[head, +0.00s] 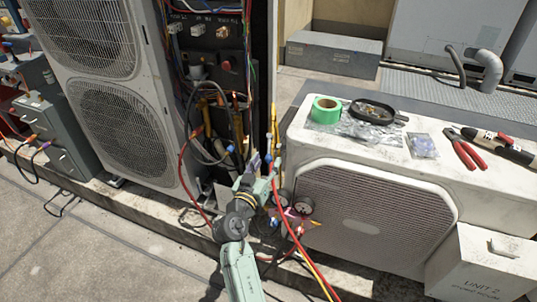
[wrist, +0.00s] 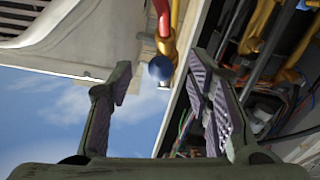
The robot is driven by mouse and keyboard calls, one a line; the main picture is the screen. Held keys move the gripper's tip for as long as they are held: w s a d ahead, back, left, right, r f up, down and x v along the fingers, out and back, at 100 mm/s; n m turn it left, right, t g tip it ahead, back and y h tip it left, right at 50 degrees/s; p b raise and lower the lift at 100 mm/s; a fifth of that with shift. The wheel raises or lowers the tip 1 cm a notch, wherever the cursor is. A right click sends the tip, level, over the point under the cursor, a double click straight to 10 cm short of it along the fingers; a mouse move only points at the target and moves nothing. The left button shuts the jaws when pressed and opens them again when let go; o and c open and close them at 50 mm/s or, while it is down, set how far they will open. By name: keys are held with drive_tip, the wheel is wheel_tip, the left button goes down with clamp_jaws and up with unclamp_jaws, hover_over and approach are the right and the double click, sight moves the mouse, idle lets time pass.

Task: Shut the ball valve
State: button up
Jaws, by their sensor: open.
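My gripper (wrist: 161,82) is open in the wrist view, one finger on each side and nothing held. A round blue end piece (wrist: 160,68) shows between and beyond the fingertips, below a red hose (wrist: 163,22); whether they touch it cannot be told. In the head view my gripper (head: 262,168) is at the open side of the tall condenser (head: 128,100), near brass pipes and hoses. I cannot make out the ball valve for certain; it may be among these fittings, partly hidden by my arm.
Gauges (head: 304,206) and hoses hang between the tall condenser and the low white unit (head: 375,215). Green tape (head: 326,109), a black dish (head: 372,111) and red-handled pliers (head: 464,150) lie on the low unit. Loose wires and pipes crowd the open cabinet (wrist: 285,110).

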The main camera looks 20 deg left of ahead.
drive_tip(key=shift+w, duration=1.35)
drive_tip(key=shift+c, duration=0.5)
drive_tip(key=c, duration=0.7)
clamp_jaws()
drive_tip(key=shift+d, duration=0.1)
